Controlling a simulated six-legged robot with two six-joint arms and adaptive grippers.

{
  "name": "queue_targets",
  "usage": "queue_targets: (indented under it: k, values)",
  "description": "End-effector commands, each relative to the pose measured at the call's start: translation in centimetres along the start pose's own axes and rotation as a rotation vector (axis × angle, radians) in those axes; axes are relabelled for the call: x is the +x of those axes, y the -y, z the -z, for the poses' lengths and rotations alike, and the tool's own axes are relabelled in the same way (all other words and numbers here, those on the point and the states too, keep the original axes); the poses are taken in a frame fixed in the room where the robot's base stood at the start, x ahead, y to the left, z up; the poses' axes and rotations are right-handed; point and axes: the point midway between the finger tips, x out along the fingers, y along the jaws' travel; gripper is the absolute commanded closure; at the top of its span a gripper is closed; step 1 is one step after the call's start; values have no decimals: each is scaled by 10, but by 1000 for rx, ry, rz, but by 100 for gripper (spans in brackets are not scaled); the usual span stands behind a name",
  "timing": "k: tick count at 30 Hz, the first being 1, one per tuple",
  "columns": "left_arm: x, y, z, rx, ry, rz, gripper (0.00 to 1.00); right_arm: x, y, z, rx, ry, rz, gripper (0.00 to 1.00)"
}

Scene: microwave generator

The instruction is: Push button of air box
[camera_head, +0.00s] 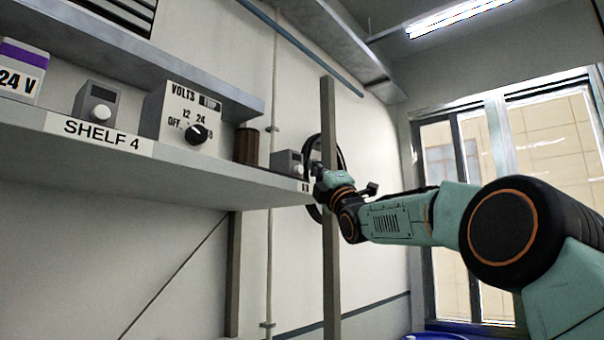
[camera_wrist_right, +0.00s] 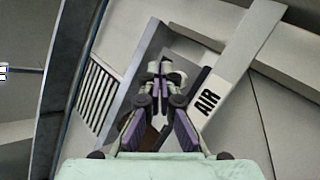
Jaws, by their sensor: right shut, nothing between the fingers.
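A small grey box (camera_head: 281,162) with a round front part sits at the right end of the shelf in the head view. A partly hidden label (camera_head: 305,187) is on the shelf edge below it. In the wrist view an AIR label (camera_wrist_right: 207,101) is on a pale strip right of my gripper. My right gripper (camera_head: 316,174) is beside the box's right side; its fingers are small and hard to make out there. In the wrist view the right gripper (camera_wrist_right: 160,68) is shut and empty. I cannot tell whether it touches the box. My left gripper is not in view.
The shelf (camera_head: 215,178) also holds a 24 V box (camera_head: 22,72), a grey box with a knob (camera_head: 97,104), a volts dial box (camera_head: 180,112) and a brown cylinder (camera_head: 247,146). A vertical post (camera_head: 331,260) and a black hose loop (camera_head: 341,158) are close to my right gripper.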

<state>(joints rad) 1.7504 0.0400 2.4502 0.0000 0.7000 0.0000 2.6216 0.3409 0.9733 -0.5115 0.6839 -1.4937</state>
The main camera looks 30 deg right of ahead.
Motion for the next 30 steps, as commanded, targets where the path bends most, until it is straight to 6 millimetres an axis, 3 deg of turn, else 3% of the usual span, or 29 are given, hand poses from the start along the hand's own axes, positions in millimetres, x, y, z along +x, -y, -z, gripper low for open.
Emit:
queue_targets:
  k: [3, 15, 30]
  values:
    - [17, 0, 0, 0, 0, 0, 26, -12, -1, -5, 1, 1, -1, 100]
    - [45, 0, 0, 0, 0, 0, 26, -35, -18, -22, 1, 1, 0, 100]
    - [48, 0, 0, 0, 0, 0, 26, -38, -24, -26, 1, 0, 1, 100]
